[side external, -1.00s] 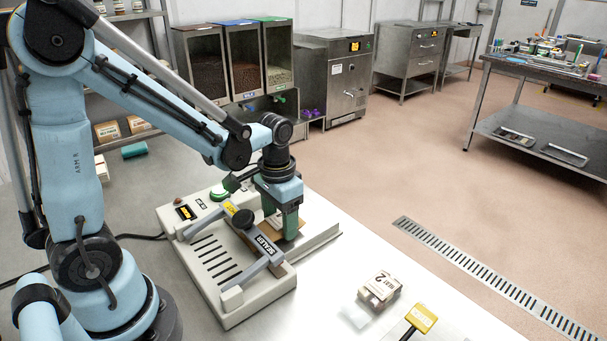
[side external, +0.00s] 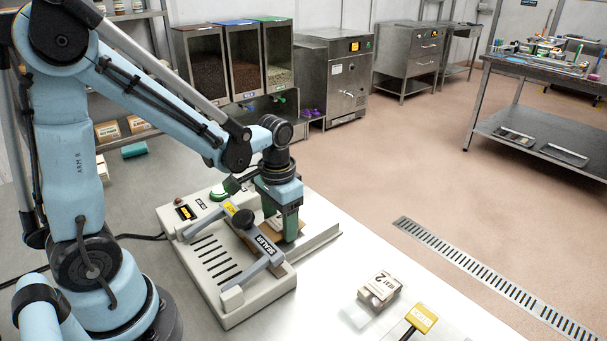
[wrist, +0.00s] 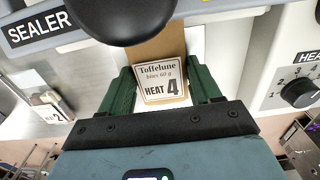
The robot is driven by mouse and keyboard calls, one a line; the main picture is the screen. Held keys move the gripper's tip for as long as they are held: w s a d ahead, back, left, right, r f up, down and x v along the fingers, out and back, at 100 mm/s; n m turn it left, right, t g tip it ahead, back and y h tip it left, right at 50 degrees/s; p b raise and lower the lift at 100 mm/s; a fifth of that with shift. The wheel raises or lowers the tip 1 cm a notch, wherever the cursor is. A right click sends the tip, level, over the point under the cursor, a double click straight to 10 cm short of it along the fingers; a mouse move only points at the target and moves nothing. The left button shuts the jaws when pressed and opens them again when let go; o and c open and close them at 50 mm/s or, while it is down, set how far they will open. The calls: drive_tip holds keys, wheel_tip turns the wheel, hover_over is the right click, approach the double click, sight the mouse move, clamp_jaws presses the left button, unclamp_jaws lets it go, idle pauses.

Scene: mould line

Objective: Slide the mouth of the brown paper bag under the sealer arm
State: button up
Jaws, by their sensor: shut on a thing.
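The brown paper bag (wrist: 158,53) carries a white label reading "Toffelune bites 60 g HEAT 4". My gripper (wrist: 163,98) is shut on it, one green finger at each side; in the side view my gripper (side external: 283,232) is low at the sealer's right side. The sealer arm (wrist: 75,25), a grey bar marked SEALER with a black knob (wrist: 125,15), crosses the bag's far end. The knob hides that end, so I cannot tell how far the mouth reaches under the arm. In the side view the sealer arm (side external: 257,265) lies across the pale slotted sealer (side external: 205,292).
A heat dial (wrist: 301,92) is at the right in the wrist view. A small labelled pack (side external: 380,288) and a yellow-tagged tool (side external: 421,318) are at the table's front right. The tabletop (side external: 335,265) between the sealer and the pack is bare.

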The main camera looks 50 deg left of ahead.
drive_tip(key=o, duration=1.1)
drive_tip(key=shift+o, duration=0.2)
wheel_tip(320, 180, up, 12)
drive_tip(key=s+d+t, duration=0.1)
drive_tip(key=t, duration=0.1)
drive_tip(key=s+d+f+t, duration=0.1)
drive_tip(key=t, duration=0.1)
drive_tip(key=s+d+f+t, duration=0.1)
drive_tip(key=t, duration=0.2)
